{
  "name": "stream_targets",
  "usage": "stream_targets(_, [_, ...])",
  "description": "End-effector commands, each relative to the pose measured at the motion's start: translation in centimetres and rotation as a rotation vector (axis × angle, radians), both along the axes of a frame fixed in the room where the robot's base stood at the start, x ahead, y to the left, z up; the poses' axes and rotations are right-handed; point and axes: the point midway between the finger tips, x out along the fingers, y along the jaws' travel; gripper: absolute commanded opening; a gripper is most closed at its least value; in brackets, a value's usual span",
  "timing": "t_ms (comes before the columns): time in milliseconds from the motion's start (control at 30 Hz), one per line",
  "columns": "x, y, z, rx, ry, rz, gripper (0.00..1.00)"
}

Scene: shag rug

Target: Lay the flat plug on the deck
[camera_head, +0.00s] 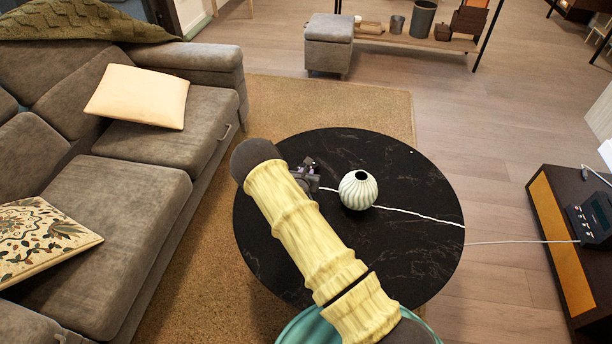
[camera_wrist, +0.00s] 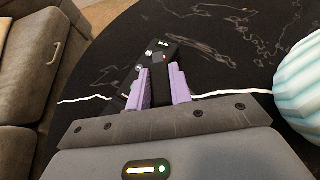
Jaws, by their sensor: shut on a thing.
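My gripper (camera_wrist: 160,70) has purple fingers and is over the far left part of the round black table (camera_head: 420,262); it also shows in the head view (camera_head: 312,172). It is shut on the flat plug, which is mostly hidden between the fingers. A white cord (camera_wrist: 236,93) meets the fingers from the right, and a stretch of it shows on the left. I cannot tell whether plug and device touch.
A ribbed pale vase (camera_head: 360,191) stands right of my gripper, close to the cord. The cord runs over the table edge towards a dark unit (camera_head: 590,218) on a low cabinet (camera_head: 562,240). A grey sofa (camera_head: 135,190) is at the left. The table's right side is clear.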

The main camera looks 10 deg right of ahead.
Motion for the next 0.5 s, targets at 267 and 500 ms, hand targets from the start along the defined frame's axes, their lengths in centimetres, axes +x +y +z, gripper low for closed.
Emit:
stream_targets(267, [0.06, 0.02, -0.82, 0.0, -0.002, 0.0, 0.01])
stream_targets(500, [0.05, -0.04, -1.28, 0.0, -0.002, 0.0, 0.01])
